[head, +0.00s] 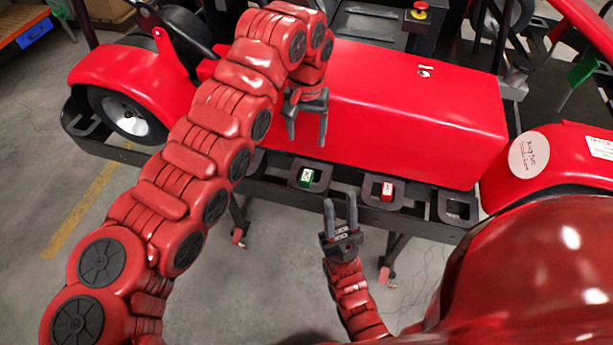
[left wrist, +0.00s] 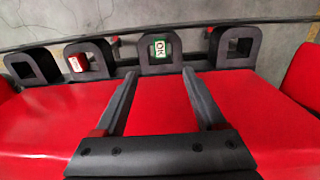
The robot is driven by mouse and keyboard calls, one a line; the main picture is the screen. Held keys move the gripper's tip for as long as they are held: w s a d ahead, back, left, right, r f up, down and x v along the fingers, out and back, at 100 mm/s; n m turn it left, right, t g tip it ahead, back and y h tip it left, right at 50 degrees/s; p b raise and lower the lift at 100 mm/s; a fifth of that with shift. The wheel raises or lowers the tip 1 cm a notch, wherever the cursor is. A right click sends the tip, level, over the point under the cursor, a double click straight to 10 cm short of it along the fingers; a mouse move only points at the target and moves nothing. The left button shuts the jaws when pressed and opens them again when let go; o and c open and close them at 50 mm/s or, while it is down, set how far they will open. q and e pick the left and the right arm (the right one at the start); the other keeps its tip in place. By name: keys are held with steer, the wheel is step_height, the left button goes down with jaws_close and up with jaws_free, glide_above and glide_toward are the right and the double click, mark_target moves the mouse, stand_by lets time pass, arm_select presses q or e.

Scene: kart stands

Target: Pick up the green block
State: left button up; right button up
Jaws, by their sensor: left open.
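The green block (head: 306,177), with a white face marked OK, sits in a black square holder on the front rail of the kart stand. In the left wrist view the green block (left wrist: 160,48) shows ahead of the fingertips, in its holder. My left gripper (head: 307,128) is open and empty above the red kart panel, a little behind and above the block. It also shows in the left wrist view (left wrist: 158,72), its fingers apart and the block between their lines. My right gripper (head: 341,205) is open and empty in front of the rail, below and right of the block.
A red block (head: 387,190) sits in a holder to the right. It also shows in the left wrist view (left wrist: 76,63). An empty holder (head: 458,207) is further right. The red kart panel (head: 420,110) lies behind the rail. Grey floor (head: 270,270) is in front.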

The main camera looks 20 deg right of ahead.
arm_select(q)
steer(key=p, duration=0.3)
glide_above(306, 178)
step_height(306, 178, down, 11)
steer(key=shift+s+r, duration=0.15)
steer(key=shift+f+p, duration=0.25)
steer(key=shift+p, duration=0.05)
step_height(306, 178, down, 3)
steer(key=shift+f+p, duration=0.2)
steer(key=shift+p, duration=0.75)
steer(key=shift+f, duration=0.65)
jaws_close()
